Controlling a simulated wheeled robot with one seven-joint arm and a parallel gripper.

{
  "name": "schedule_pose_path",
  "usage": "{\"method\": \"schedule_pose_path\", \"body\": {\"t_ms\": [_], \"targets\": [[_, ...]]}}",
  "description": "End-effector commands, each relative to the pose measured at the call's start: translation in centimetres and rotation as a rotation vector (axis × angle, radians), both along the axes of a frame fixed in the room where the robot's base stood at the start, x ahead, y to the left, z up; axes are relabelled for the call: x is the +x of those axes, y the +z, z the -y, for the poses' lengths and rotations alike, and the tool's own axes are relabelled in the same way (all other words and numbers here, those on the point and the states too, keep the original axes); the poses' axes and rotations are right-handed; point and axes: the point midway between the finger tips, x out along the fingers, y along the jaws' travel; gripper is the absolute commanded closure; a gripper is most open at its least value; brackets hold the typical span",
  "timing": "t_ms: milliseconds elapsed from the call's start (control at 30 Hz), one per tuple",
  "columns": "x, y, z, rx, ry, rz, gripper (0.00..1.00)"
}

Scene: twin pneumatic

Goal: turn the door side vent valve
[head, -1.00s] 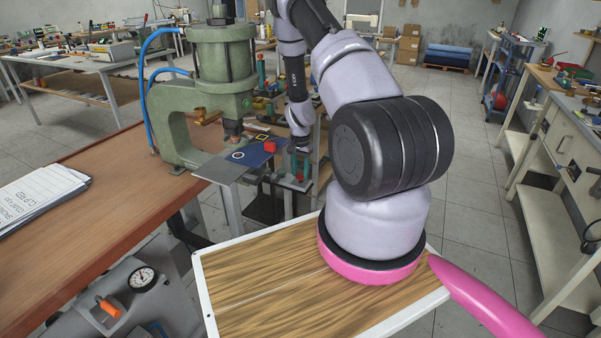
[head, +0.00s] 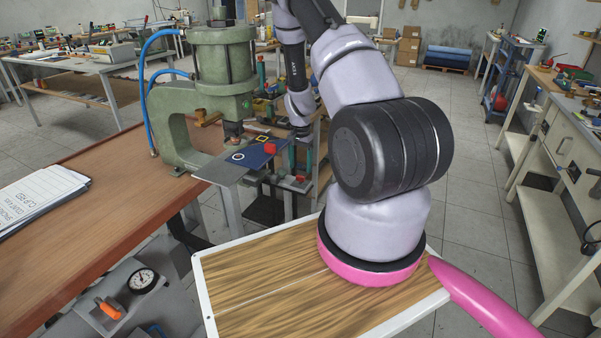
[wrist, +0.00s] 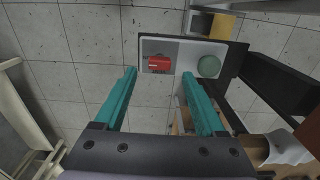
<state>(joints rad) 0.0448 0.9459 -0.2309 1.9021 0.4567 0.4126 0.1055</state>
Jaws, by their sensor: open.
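A valve with an orange lever (head: 108,308) sits on the grey panel at the lower left of the head view, beside a round gauge (head: 142,280). I cannot tell whether it is the door side vent valve. No other valve can be told for sure. My gripper (wrist: 158,85) is open, with its teal fingers wide apart and nothing between them. In the head view my gripper is beyond the press plate, partly hidden.
A green press (head: 215,90) with blue hoses stands on the brown bench (head: 120,190) at left. A blue-and-grey plate (head: 228,170) juts out below it. A workbench (head: 550,150) lines the right side. Bare floor (head: 465,190) lies between.

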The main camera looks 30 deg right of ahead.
Motion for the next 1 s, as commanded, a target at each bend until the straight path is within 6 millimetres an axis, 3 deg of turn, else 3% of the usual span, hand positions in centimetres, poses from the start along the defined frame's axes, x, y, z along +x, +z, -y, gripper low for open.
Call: {"method": "schedule_pose_path", "body": {"t_ms": [200,367,1000], "targets": [[0.0,4.4,0.0,-0.001,0.000,0.002,0.28],[0.0,6.2,0.0,0.000,-0.001,0.000,0.28],[-0.1,6.6,0.0,0.000,-0.001,-0.001,0.28]]}}
